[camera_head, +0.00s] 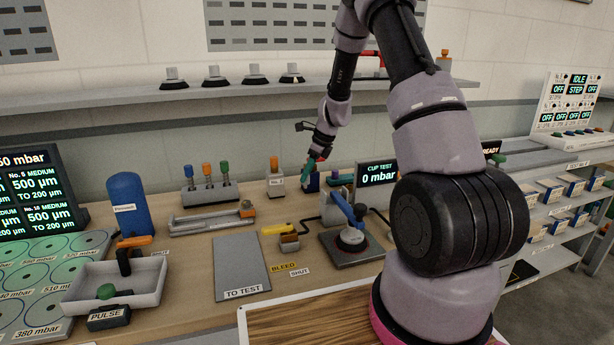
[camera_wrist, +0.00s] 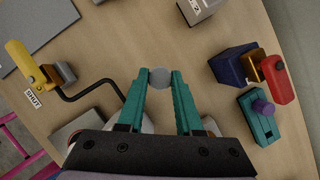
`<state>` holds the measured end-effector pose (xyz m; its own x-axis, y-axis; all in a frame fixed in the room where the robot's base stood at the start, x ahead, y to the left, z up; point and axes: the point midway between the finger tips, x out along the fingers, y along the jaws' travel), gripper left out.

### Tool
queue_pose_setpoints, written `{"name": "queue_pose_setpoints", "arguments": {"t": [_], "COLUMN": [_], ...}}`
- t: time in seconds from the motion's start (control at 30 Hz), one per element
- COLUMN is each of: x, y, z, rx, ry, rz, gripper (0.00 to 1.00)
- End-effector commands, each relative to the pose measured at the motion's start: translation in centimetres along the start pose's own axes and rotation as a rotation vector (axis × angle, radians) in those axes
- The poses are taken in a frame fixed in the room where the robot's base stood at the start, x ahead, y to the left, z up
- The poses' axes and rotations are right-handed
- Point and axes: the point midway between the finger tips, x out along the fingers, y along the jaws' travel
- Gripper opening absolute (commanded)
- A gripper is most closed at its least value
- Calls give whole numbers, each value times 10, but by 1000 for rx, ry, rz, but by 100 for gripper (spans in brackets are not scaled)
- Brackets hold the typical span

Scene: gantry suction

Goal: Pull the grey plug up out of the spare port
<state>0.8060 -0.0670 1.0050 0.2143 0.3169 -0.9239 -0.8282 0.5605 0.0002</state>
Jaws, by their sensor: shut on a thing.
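My gripper (camera_wrist: 160,82) shows teal fingers in the wrist view, with their tips closed on the round grey plug (camera_wrist: 160,77). I see the plug's flat end between the two fingertips. In the head view my gripper (camera_head: 308,171) points down over the back of the bench, and the plug cannot be made out there. The spare port is not clearly visible; the fingers and the dark gripper body cover much of the area around it. I cannot tell whether the plug is still seated or clear of the port.
A navy block with a red lever (camera_wrist: 280,83) and a teal block with a purple knob (camera_wrist: 259,117) stand right of my fingers. A yellow handle (camera_wrist: 25,62) and a black hose (camera_wrist: 90,93) lie left. A labelled grey block (camera_wrist: 197,10) stands beyond.

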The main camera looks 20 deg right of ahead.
Motion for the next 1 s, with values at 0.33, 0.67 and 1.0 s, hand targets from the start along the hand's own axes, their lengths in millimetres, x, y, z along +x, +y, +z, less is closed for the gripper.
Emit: {"name": "queue_pose_setpoints", "arguments": {"t": [0.33, 0.67, 1.0], "x": [-10, -19, -28], "y": [0, 0, 0], "z": [5, 8, 12], "rx": [-2, -2, -1], "ry": [0, 0, 0], "rz": [0, -1, 0], "gripper": [0, 0, 0]}}
